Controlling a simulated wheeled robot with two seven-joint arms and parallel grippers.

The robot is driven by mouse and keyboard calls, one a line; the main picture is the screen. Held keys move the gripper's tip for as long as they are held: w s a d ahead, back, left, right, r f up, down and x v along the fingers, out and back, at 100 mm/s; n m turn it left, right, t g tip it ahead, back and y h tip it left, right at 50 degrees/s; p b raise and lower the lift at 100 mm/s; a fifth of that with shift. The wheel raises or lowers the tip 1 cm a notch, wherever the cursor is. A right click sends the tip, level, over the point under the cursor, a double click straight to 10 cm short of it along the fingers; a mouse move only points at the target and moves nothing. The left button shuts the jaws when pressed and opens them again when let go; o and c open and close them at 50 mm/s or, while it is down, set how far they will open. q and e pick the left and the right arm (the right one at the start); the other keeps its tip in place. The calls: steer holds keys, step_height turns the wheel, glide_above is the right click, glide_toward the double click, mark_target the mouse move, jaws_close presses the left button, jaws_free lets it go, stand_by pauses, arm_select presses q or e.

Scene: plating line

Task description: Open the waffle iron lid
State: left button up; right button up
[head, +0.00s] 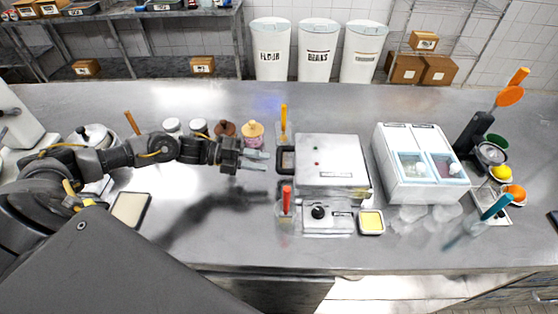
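The waffle iron (330,163) looks to be the square silver appliance in the middle of the steel counter, with a black knob (318,212) on its front panel. Its flat silver top appears down and level; no gap shows beneath it. My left gripper (260,160) reaches in from the left and is left of the waffle iron, apart from it. Its two fingers point right and are spread, with nothing between them. My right gripper is not in view.
An orange-handled tool (284,122) and a red-handled tool (286,198) stand in holders near the iron's left side. A small yellow-filled dish (371,222) sits at its front right. A white two-window box (420,165) stands to the right. Jars (253,134) line the area behind my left gripper.

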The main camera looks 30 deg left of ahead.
mark_target(279, 162)
arm_select(q)
steer(key=x, duration=0.2)
steer(key=p+x, duration=0.1)
steer(key=x, duration=0.1)
steer(key=shift+w+d+r, duration=0.15)
steer(key=shift+w+d, duration=0.05)
steer(key=shift+d, duration=0.1)
steer(key=shift+w+d+f+p, duration=0.25)
steer(key=shift+d+f+p, duration=0.15)
steer(key=shift+d, duration=0.2)
jaws_close()
